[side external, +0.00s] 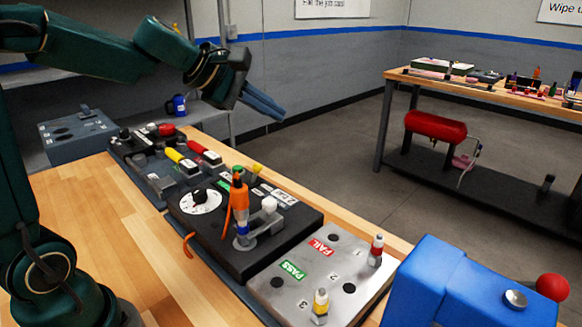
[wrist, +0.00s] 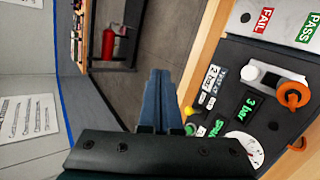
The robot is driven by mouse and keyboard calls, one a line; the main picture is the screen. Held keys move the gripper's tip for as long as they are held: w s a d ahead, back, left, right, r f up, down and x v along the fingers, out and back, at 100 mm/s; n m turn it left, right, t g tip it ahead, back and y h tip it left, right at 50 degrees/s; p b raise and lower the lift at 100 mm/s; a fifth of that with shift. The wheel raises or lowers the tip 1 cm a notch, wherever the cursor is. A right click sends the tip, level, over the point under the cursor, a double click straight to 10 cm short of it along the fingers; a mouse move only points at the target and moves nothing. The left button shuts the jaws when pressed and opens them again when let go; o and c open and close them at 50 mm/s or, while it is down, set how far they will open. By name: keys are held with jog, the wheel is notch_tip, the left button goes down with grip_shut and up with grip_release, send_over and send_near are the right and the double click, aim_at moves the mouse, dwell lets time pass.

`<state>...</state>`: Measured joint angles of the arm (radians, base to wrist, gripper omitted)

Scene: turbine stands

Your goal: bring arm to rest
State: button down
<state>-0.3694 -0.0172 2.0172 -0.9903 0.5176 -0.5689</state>
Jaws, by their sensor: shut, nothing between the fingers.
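My gripper (side external: 264,103) is shut and empty. It hangs in the air above and behind the black test panel, with its blue fingers pointing right and slightly down. In the wrist view the shut fingers (wrist: 160,95) lie close together in the middle, beside the panel's edge and touching nothing. My arm reaches in from the upper left of the side view.
The black test panel (side external: 290,222) holds an orange-topped part (side external: 239,195), a dial (side external: 200,201) and labels. A grey PASS/FAIL plate (side external: 262,284) holds two small turbine-like pieces. A blue vise-like block (side external: 440,285) stands at right. Space around my gripper is clear.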

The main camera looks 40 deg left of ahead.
jog(key=s+d+f+m+g+h, duration=0.1)
jog(key=s+d+f+m+g, duration=0.1)
jog(key=s+d+m, duration=1.1)
jog(key=s+a+f+m+g+y, duration=0.2)
jog(key=s+a+f+m, duration=0.4)
jog(key=s, duration=0.3)
jog(key=shift+f+g+y, duration=0.4)
jog(key=c, duration=0.7)
grip_release()
jog(key=shift+s+a, duration=0.1)
jog(key=shift+s, duration=0.05)
jog(key=o, duration=0.5)
jog(key=shift+r+n, duration=0.2)
jog(key=shift+n, duration=0.3)
jog(key=shift+o, duration=1)
jog(key=w+a+r+n, duration=0.1)
jog(key=w+r+n, duration=0.2)
jog(key=r+n, duration=0.2)
jog(key=shift+a+r+n, duration=0.3)
jog(key=shift+n, duration=0.1)
jog(key=w+a+r+n+g+y, duration=0.1)
jog(key=w+a+r+n+y, duration=0.1)
jog(key=w+a+r+n, duration=0.65)
jog(key=w+a+f+n, duration=0.2)
jog(key=a+f, duration=0.5)
jog(key=f, duration=0.5)
jog(key=shift+w+a+n+g, duration=0.15)
jog(key=shift+w+n+g, duration=0.2)
jog(key=shift+n, duration=0.1)
